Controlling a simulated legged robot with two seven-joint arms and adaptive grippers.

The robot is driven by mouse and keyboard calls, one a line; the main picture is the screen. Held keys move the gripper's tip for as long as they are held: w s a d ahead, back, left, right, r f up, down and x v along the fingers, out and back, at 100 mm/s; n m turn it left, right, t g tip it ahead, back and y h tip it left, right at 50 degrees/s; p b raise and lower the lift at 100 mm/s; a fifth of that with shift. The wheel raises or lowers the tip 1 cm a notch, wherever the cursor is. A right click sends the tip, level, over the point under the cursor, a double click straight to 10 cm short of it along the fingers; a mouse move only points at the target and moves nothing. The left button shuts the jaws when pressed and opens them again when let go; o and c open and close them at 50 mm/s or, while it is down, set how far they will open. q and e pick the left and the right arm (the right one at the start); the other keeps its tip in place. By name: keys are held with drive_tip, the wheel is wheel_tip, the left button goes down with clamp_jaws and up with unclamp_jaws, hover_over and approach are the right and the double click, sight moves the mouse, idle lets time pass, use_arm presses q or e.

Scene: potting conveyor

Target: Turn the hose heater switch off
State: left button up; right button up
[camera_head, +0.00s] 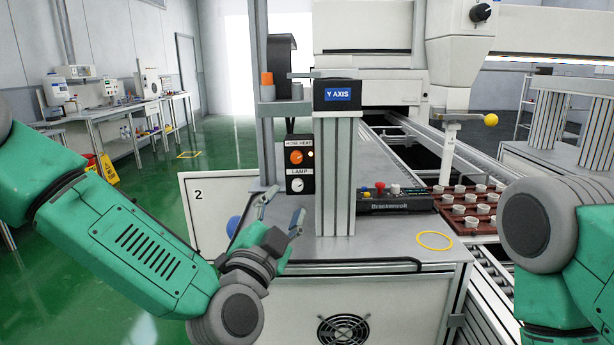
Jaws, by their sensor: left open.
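The hose heater switch (297,156) is an orange round knob on a small black box labelled "HOSE HEAT", mounted left of the grey metal post. A small orange light (311,154) shows beside the knob. Below it, on the same box, is a lamp knob (297,184) labelled "LAMP". My left gripper (282,208) is open and empty, below and slightly left of the box, apart from it. Its fingers point up. My right arm comes in at the right edge; its gripper is not visible.
The grey post (339,180) under the "Y AXIS" box stands just right of the switch box. A control panel (395,200) with coloured buttons lies right of the post. A yellow ring (434,240) marks the bare tabletop. A brown tray (466,222) holds several white cups.

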use_arm(q)
approach(297, 159)
drive_tip(key=w+a, duration=0.2)
drive_tip(key=w, duration=0.1)
drive_tip(key=w+d, duration=0.1)
drive_tip(key=d, duration=0.1)
drive_tip(key=w+d+r, duration=0.1)
drive_tip(key=w+d, duration=0.1)
drive_tip(key=w+d+b, duration=0.1)
drive_tip(key=d, duration=0.1)
drive_tip(key=shift+w+r, duration=0.3)
drive_tip(key=shift+r, duration=0.1)
drive_tip(key=shift+w+d+r, duration=0.1)
drive_tip(key=shift+d+r, duration=0.05)
drive_tip(key=shift+r, duration=0.05)
drive_tip(key=a, duration=0.1)
drive_tip(key=w+a, duration=0.1)
drive_tip(key=a, duration=0.1)
drive_tip(key=shift+f, duration=0.15)
drive_tip(key=shift+w+a+f, duration=0.1)
drive_tip(key=shift+a, duration=0.1)
drive_tip(key=c, duration=0.4)
drive_tip(key=shift+d, duration=0.4)
clamp_jaws()
drive_tip(key=shift+d+r, duration=0.3)
drive_tip(key=shift+d, duration=0.3)
drive_tip(key=shift+a, duration=0.1)
use_arm(e)
drive_tip(key=shift+a+f, duration=0.2)
drive_tip(key=shift+a, duration=0.65)
